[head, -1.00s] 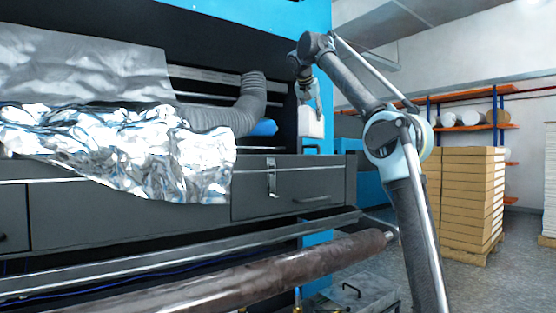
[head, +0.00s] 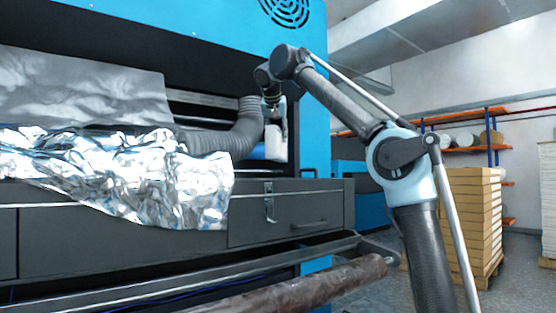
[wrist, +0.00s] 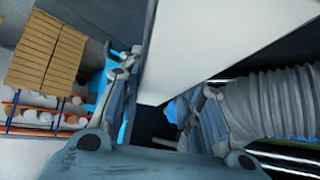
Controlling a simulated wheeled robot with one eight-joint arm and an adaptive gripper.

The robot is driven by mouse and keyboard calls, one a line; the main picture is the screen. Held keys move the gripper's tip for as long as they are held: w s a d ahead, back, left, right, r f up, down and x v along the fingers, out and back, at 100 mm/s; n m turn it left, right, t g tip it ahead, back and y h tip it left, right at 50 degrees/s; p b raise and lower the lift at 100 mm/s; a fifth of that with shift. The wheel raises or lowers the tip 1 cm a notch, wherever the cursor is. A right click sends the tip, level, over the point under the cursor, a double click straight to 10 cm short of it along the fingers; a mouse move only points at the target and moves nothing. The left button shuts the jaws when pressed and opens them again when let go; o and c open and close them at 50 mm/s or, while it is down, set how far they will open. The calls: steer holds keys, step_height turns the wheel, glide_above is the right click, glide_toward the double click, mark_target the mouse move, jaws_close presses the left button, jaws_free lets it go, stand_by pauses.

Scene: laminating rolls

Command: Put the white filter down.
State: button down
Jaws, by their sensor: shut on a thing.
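The white filter (head: 275,142) is a pale box-like block, hanging upright below my gripper (head: 273,106) in the head view. My gripper is shut on its upper part. The filter is over the machine's dark ledge, in front of the recess and beside the grey hose; its lower end looks a little above the ledge, but I cannot tell the exact gap. In the wrist view the filter (wrist: 205,45) fills the upper middle as a large pale face, between the two fingers of my gripper (wrist: 168,88).
A grey ribbed hose (head: 236,132) curves close to the filter's left; it also shows in the wrist view (wrist: 270,105). Crumpled silver foil (head: 130,175) covers the ledge's left part. A blue machine panel (head: 313,115) stands on the right. A drawer (head: 290,219) is below.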

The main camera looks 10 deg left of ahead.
steer(key=shift+f, duration=3.5)
steer(key=c, duration=1.1)
jaws_free()
steer(key=v, duration=1.2)
